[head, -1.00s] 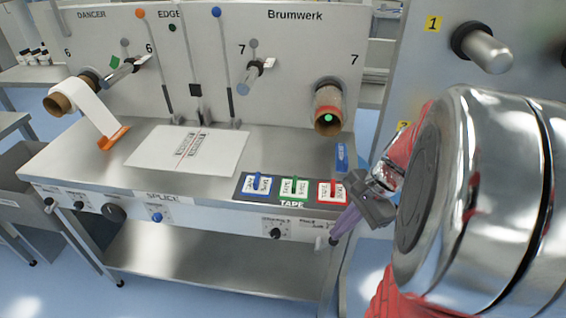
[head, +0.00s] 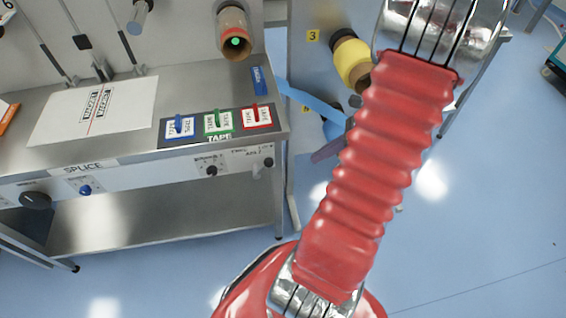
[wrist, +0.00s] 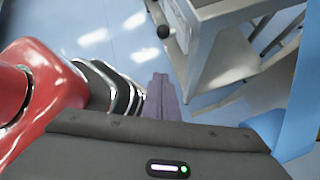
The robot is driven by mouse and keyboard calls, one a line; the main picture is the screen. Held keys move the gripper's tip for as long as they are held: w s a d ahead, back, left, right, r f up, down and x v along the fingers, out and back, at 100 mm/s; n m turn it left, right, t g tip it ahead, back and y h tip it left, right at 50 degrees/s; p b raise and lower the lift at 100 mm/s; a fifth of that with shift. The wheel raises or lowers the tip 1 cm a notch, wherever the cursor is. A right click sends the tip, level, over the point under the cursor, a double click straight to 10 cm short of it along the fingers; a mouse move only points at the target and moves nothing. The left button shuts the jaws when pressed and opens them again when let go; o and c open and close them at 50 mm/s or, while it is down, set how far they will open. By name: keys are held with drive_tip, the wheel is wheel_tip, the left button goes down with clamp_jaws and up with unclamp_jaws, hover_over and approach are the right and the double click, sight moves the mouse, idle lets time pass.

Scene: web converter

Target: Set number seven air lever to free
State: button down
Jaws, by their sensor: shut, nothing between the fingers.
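At the right end of the bench's front panel is a small lever with a black ball knob (head: 268,162), below a label that seems to end in "7". It is likely the air lever; its setting is too small to read. A black ball knob on a pale panel also shows in the wrist view (wrist: 163,32). My gripper (head: 322,153), with purple fingers, is shut and empty to the right of the bench, apart from the lever. The fingers show together in the wrist view (wrist: 164,88), pointing toward the floor left of the panel.
A blue strip (head: 312,103) passes close to my gripper. A black dial (head: 211,170) sits left of the lever. Tape pads (head: 218,122) lie on the bench top (head: 110,135). A yellow roll (head: 351,62) stands out behind.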

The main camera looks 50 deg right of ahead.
drive_tip(key=w+a+f, duration=0.5)
drive_tip(key=w+a, duration=0.1)
drive_tip(key=w, duration=0.2)
drive_tip(key=shift+a, duration=0.25)
idle(0.4)
drive_tip(key=shift+a+f, duration=0.1)
idle(0.4)
drive_tip(key=shift+w, duration=0.1)
